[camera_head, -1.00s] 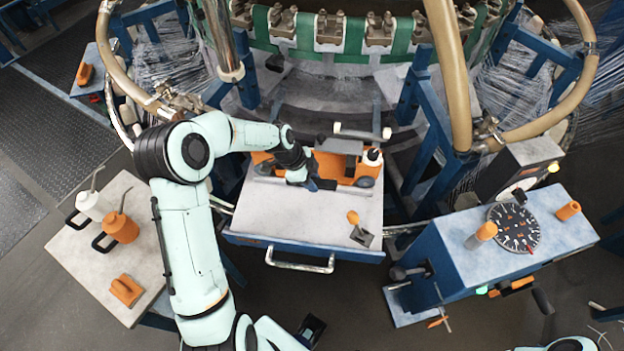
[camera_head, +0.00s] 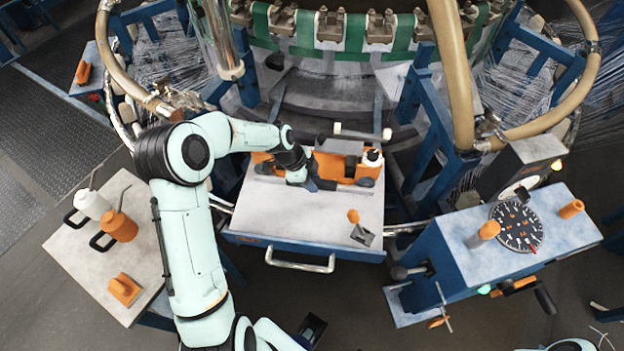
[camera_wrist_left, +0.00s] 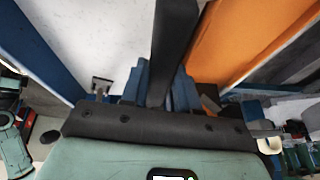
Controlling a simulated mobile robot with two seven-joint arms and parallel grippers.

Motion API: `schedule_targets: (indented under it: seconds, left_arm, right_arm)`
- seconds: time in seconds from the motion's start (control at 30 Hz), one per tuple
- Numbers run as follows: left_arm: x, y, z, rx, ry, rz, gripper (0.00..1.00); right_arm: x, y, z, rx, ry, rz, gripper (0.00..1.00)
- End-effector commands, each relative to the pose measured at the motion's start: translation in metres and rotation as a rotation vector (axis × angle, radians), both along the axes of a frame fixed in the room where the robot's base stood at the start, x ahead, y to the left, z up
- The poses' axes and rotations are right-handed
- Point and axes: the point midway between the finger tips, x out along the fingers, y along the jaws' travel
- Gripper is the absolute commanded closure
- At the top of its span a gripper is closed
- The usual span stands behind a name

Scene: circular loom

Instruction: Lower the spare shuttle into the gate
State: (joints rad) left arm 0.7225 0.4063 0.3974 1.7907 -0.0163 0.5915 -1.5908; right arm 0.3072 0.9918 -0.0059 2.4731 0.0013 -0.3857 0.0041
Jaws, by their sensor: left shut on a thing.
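The orange spare shuttle (camera_head: 362,172) stands at the back of the white-topped table, with a dark block on top and a dark wheel near its right end. A dark bar (camera_head: 345,191) runs along its front side. My left gripper (camera_head: 314,184) is at this side, its fingers shut on the bar. In the left wrist view the dark bar (camera_wrist_left: 172,50) rises between the blue fingers (camera_wrist_left: 160,88), with the orange body (camera_wrist_left: 240,38) to the right. The gripper and wrist hide the shuttle's middle left part. I cannot pick out the gate for certain. My right gripper is out of view.
The table top (camera_head: 285,212) is clear in front, except for a small grey piece with an orange knob (camera_head: 353,216) at the right. The loom ring (camera_head: 345,35) lies behind. A dial console (camera_head: 475,245) stands right, a side table (camera_head: 75,255) with cans left.

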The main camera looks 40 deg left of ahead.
Motion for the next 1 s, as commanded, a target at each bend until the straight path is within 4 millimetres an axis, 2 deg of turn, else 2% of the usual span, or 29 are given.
schedule_targets:
  seconds: [0.87, 0.9, 0.97, 1.0]
  left_arm:
    - [0.0009, 0.0002, -0.0045, 0.001, -0.003, 0.0, 1.0]
    - [0.0008, 0.0002, -0.0046, 0.001, -0.003, 0.0, 0.6]
    - [0.0007, 0.0002, -0.0048, 0.001, -0.002, 0.0, 0.41]
    - [0.0006, 0.0002, -0.0049, 0.001, -0.002, 0.0, 0.4]
  right_arm:
    - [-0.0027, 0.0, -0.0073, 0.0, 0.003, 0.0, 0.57]
    - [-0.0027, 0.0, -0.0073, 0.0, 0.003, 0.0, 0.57]
    - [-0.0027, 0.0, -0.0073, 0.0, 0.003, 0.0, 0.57]
    - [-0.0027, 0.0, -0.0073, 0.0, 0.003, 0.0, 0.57]
